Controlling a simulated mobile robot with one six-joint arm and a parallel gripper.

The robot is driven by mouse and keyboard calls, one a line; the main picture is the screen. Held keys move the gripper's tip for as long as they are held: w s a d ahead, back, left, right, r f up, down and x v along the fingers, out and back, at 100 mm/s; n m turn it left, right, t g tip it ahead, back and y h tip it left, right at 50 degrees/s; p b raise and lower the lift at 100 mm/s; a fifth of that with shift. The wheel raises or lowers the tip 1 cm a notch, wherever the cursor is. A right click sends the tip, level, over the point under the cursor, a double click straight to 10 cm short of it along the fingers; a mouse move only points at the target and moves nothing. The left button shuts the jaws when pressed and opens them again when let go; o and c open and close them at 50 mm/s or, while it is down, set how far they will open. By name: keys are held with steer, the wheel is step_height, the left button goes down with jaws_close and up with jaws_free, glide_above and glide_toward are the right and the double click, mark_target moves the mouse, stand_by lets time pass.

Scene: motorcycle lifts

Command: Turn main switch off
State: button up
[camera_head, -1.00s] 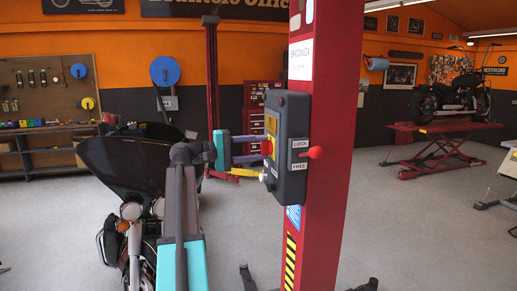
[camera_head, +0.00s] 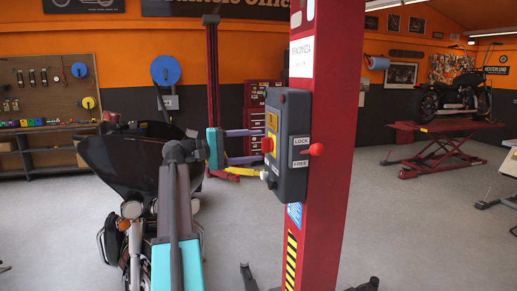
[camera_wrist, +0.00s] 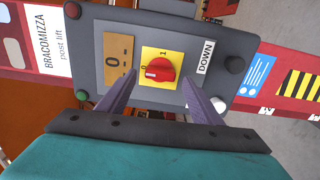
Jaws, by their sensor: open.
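The main switch is a red rotary knob (camera_wrist: 160,70) on a yellow square plate (camera_wrist: 175,55) in the wrist view, set in a dark grey control box (camera_head: 290,120). The knob's white mark points left in the wrist view, toward the 0 side of the plate; the 1 shows above it. In the head view the knob (camera_head: 267,144) shows on the box's left face. My gripper (camera_wrist: 161,80) is open, with one purple finger to each side below the knob in the wrist view. The fingers appear not to grip it; fingertip contact cannot be told.
The box hangs on a red lift post (camera_head: 325,160). A motorcycle (camera_head: 130,200) stands at the left, close to my arm.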

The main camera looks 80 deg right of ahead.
steer(key=b+v, duration=0.2)
steer(key=v, duration=0.9)
steer(key=shift+b, duration=0.35)
steer(key=shift+w+a, duration=0.15)
